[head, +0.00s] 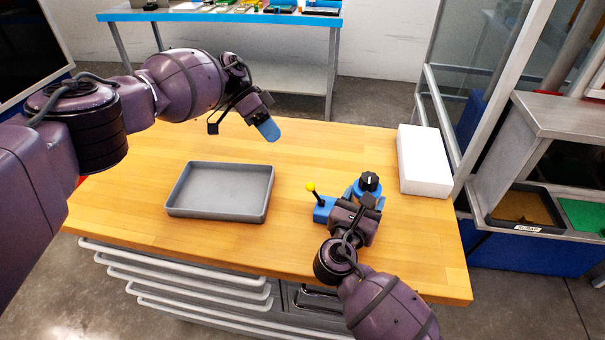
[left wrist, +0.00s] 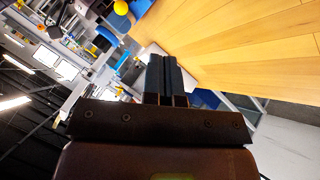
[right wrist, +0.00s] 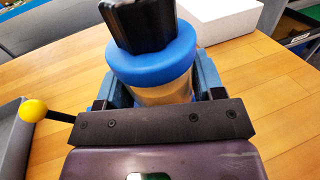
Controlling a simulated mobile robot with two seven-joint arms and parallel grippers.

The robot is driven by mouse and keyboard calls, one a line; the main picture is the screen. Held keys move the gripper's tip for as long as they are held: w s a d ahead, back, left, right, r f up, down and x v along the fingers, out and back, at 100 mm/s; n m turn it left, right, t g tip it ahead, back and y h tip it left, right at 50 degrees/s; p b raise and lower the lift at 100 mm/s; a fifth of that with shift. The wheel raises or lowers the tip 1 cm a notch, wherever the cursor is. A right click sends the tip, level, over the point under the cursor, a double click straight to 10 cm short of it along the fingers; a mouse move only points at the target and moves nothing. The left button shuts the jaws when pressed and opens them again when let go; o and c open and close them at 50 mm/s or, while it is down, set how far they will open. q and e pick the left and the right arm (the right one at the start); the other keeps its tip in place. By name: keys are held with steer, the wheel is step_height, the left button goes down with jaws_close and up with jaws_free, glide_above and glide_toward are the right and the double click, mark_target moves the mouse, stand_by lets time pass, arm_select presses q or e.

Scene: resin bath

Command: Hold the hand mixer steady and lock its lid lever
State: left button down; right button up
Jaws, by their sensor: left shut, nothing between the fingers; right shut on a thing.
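The hand mixer (head: 369,182) stands on the wooden table, with a black knob, a blue collar (right wrist: 155,62) and a pale body below it. The lid lever (head: 313,191) is a black rod with a yellow ball, rising tilted to the left from a blue block (head: 323,210) beside the mixer. The yellow ball also shows in the right wrist view (right wrist: 34,110). My right gripper (right wrist: 155,92) is shut around the mixer's body, a finger on each side. My left gripper (head: 267,129) is shut and empty above the table, left of and behind the lever.
A grey empty tray (head: 218,209) lies on the table to the left of the lever. A white box (head: 424,160) stands at the right back edge. The table top (head: 320,150) between them is clear. A framed glass enclosure and shelf are beyond the right edge.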

mark_target(314, 193)
arm_select(q)
steer(key=x, duration=1)
steer(key=shift+s+d, duration=0.15)
steer(key=shift+s+d+r, duration=0.2)
steer(key=shift+s, duration=0.7)
steer(key=shift+s+d+r, duration=0.15)
steer(key=shift+s+r, duration=0.05)
steer(key=shift+s, duration=0.7)
steer(key=shift+s+d+r, duration=0.15)
steer(key=shift+d+r, duration=0.2)
steer(key=shift+d, duration=0.1)
steer(key=shift+s+d+r, duration=0.25)
steer(key=shift+d, duration=0.5)
steer(key=shift+s+d+r, duration=0.25)
steer(key=shift+d, duration=0.45)
steer(key=shift+s+d+r, duration=0.2)
steer(key=shift+s+d, duration=0.1)
steer(key=shift+d, duration=0.45)
steer(key=shift+a+r, duration=0.1)
steer(key=shift+r, duration=0.1)
steer(key=shift+r, duration=0.6)
